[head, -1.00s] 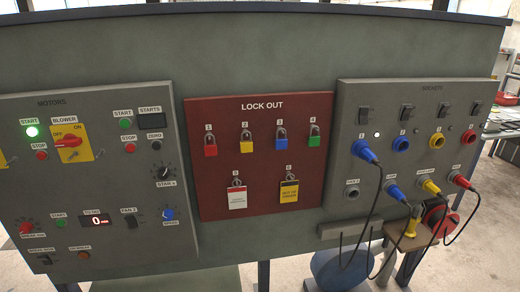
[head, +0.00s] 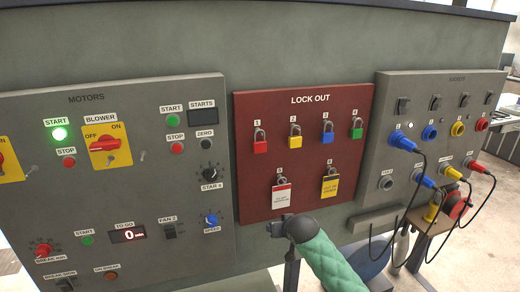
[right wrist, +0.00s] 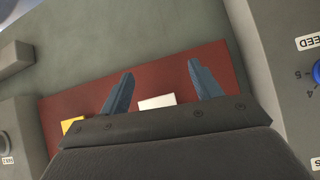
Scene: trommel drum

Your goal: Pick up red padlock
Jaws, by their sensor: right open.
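The red padlock (head: 260,146) hangs on the hook marked 1, at the upper left of the dark red LOCK OUT board (head: 310,170). My right gripper (head: 273,228) is in front of the board's lower edge, below the red padlock and apart from it. In the right wrist view, the right gripper (right wrist: 160,78) has its two fingers spread, with nothing held between them. The board (right wrist: 80,105) lies behind the fingers there, with a white tag (right wrist: 157,102) showing between them. I do not make out the red padlock in the right wrist view. My left gripper is out of view.
Yellow (head: 295,143), blue (head: 328,138) and green (head: 356,132) padlocks hang in the same row. Motor controls (head: 110,180) stand left; a socket panel (head: 440,110) with plugged cables stands right.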

